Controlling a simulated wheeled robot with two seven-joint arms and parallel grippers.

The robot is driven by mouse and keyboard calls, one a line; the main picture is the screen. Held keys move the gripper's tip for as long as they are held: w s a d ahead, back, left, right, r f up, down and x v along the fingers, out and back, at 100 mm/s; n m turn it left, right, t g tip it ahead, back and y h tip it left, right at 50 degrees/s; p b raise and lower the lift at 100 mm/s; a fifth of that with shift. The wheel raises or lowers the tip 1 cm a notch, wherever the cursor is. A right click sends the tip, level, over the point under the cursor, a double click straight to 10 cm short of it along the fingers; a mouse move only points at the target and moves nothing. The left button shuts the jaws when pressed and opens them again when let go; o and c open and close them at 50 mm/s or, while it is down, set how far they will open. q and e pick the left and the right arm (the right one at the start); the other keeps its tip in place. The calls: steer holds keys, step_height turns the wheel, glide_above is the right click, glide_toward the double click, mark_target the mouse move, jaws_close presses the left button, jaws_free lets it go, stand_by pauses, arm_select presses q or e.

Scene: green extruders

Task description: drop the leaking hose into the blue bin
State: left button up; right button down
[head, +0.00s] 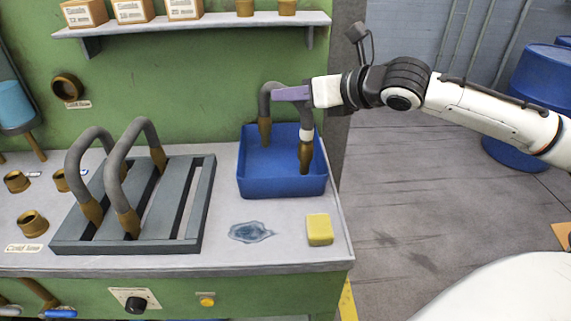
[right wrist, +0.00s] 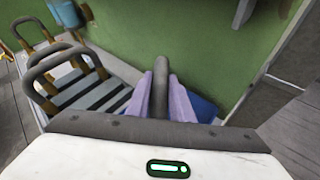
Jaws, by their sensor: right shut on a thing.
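A grey curved hose (head: 268,97) with brown end fittings and a white band near one end is over the blue bin (head: 282,187). My right gripper (head: 280,94) is shut on it near the top of its bend. The hose's ends hang down within the bin's outline in the head view; I cannot tell whether they touch the bin floor. In the right wrist view the hose (right wrist: 160,88) is between the purple fingers, with part of the blue bin (right wrist: 203,108) behind them. My left gripper is not in view.
Two similar hoses (head: 86,150) stand in a grey slatted rack (head: 187,215) left of the bin. A puddle (head: 250,232) and a yellow sponge (head: 319,229) lie in front of the bin. A shelf (head: 215,21) with boxes hangs above. Blue barrels (head: 530,95) stand at right.

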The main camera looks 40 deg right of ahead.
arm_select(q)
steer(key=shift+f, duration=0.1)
arm_select(e)
steer(key=shift+f, duration=1.6)
steer(key=c, duration=1.5)
jaws_free()
steer(key=shift+f, duration=0.1)
